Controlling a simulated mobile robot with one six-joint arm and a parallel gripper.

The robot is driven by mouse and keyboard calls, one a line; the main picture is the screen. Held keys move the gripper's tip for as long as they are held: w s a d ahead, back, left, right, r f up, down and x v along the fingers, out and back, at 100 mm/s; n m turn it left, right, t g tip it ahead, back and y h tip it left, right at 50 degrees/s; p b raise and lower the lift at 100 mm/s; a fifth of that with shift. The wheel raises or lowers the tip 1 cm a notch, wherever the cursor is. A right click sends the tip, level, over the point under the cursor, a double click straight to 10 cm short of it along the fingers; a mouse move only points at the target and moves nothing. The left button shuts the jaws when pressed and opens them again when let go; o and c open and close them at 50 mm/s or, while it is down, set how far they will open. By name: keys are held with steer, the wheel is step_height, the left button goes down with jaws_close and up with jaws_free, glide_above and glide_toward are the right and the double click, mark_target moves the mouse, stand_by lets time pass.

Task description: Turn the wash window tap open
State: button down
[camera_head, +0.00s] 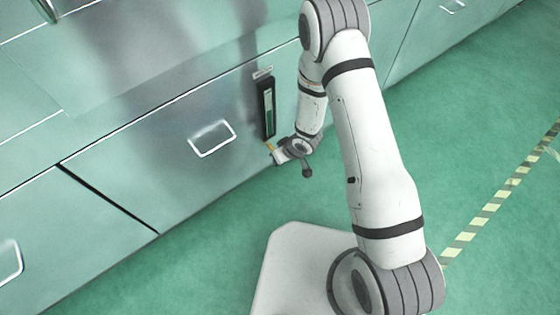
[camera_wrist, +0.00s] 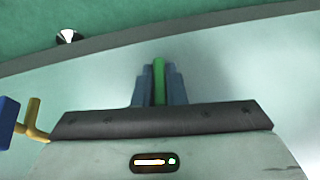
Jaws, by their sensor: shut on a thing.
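My gripper (camera_wrist: 158,72) is low at the front of the metal cabinet in the wrist view. Its two blue-grey fingers are shut on a narrow green handle (camera_wrist: 159,82), which shows between them. It looks like the tap's handle, but its base is hidden. In the head view my gripper (camera_head: 275,153) is just below the black upright window frame (camera_head: 267,106) with a green strip in it. A small yellow part (camera_head: 269,147) shows at the gripper's tip. How far the tap is turned cannot be told.
A yellow stem (camera_wrist: 33,131) with a blue end (camera_wrist: 8,118) stands close left of my gripper in the wrist view. A metal pull handle (camera_head: 212,138) sits on the cabinet front (camera_head: 150,170), left of the window. Green floor (camera_head: 450,130) is open to the right.

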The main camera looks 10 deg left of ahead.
steer(key=t+b, duration=0.1)
steer(key=b, duration=0.2)
steer(key=shift+f+h, duration=0.3)
steer(key=shift+h, duration=0.1)
steer(key=shift+b, duration=0.4)
steer(key=shift+r+n+t+h+b, duration=0.3)
steer(key=shift+h+b, duration=0.1)
steer(key=shift+b, duration=0.35)
steer(key=c, duration=1.5)
jaws_free()
steer(key=shift+r, duration=0.1)
steer(key=p+v, duration=0.3)
steer(key=v, duration=0.4)
steer(key=shift+d+r, duration=0.2)
steer(key=shift+r, duration=0.05)
